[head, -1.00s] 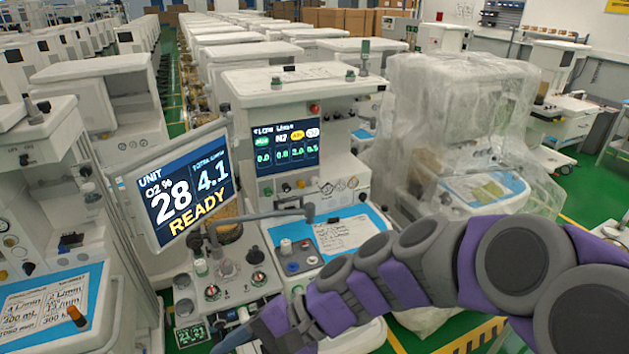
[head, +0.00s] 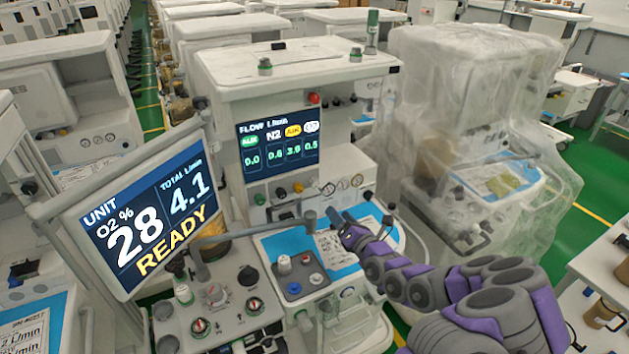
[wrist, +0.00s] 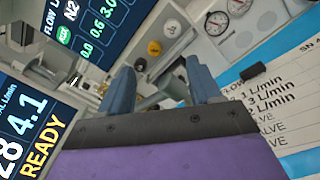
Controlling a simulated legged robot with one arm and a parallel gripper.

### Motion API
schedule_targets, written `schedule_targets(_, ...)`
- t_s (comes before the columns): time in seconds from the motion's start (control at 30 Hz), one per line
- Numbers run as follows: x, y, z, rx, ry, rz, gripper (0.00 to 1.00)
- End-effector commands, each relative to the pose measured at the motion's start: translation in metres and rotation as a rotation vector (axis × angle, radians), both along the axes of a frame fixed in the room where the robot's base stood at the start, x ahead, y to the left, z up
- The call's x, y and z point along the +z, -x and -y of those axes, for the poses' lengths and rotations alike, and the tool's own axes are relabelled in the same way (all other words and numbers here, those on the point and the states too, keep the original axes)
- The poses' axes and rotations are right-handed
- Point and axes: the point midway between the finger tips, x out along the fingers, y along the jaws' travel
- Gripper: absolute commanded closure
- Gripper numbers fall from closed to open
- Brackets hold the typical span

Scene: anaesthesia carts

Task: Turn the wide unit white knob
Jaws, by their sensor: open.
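The wide unit (head: 297,80) is a white cart with a flow screen (head: 279,144) above a row of coloured knobs. In the wrist view a pale, whitish knob (wrist: 172,28) sits beside a yellow knob (wrist: 154,48) and a black one. Another white knob (head: 284,263) stands on a small grey block on the unit's blue worktop. I cannot tell which white knob the task means. My gripper (head: 341,217) is open and empty, in front of and right of the knob row. In the wrist view its two blue fingers (wrist: 160,78) point toward the row, apart from it.
A tilted monitor (head: 148,218) reading READY juts out at the left. A thin grey arm with a rounded end (head: 309,217) reaches across near my gripper. A printed card (head: 345,250) lies on the worktop. A plastic-wrapped cart (head: 470,130) stands to the right.

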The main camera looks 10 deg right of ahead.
Motion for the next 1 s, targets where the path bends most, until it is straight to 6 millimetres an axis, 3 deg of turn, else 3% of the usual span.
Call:
schedule_targets(0.1, -0.016, -0.001, 0.012, -0.036, -0.028, -0.037, 0.37)
schedule_targets(0.47, -0.017, -0.032, 0.0, -0.035, -0.025, -0.036, 0.37)
schedule_targets(1.0, -0.019, -0.121, -0.027, -0.035, -0.021, -0.036, 0.37)
